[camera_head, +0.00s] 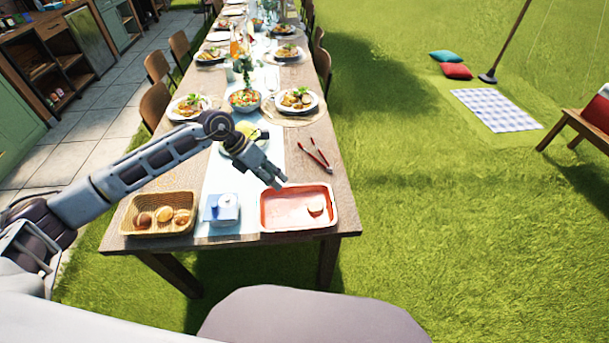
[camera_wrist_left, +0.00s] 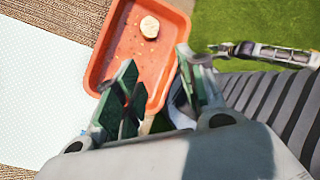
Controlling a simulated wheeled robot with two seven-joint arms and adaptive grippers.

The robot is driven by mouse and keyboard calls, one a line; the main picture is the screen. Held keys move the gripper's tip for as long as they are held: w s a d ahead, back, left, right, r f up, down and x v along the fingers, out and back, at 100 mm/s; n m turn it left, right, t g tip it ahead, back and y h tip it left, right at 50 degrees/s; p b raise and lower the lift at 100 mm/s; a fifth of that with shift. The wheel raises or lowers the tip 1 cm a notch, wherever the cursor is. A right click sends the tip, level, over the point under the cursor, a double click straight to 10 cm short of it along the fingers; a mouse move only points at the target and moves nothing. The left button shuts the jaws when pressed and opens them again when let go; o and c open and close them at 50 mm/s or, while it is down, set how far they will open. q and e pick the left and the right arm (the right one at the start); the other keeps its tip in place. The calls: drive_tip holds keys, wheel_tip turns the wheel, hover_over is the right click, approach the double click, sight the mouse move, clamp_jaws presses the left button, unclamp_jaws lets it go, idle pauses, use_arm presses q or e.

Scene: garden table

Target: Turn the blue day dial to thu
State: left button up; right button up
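A small white and blue box (camera_head: 222,209) stands near the front edge of the table, between a basket and a red tray. A small blue part shows on it; any day lettering is too small to read, so the dial's setting cannot be told. My left gripper (camera_head: 279,184) is above the tray's back-left part, to the right of the box and apart from it. In the left wrist view its two fingers (camera_wrist_left: 157,78) are spread with nothing between them. The box is not clearly visible there. An arm-like grey part, perhaps my right arm, lies over the grass there; its gripper is unclear.
The red tray (camera_head: 264,226) holds a round pale piece (camera_head: 315,208). A wicker basket (camera_head: 130,226) with round brown items stands left of the box. Red tongs (camera_head: 315,155) lie behind the tray. Plates and a salad bowl (camera_head: 244,100) stand farther back.

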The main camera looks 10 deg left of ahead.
use_arm(q)
drive_tip(key=s+d+r+n+h, duration=0.1)
drive_tip(key=d+r+h, duration=0.2)
drive_tip(key=d, duration=0.6)
drive_tip(key=shift+d+r+t+h, duration=0.15)
drive_tip(key=shift+d+t+h, duration=0.25)
drive_tip(key=shift+h, duration=0.3)
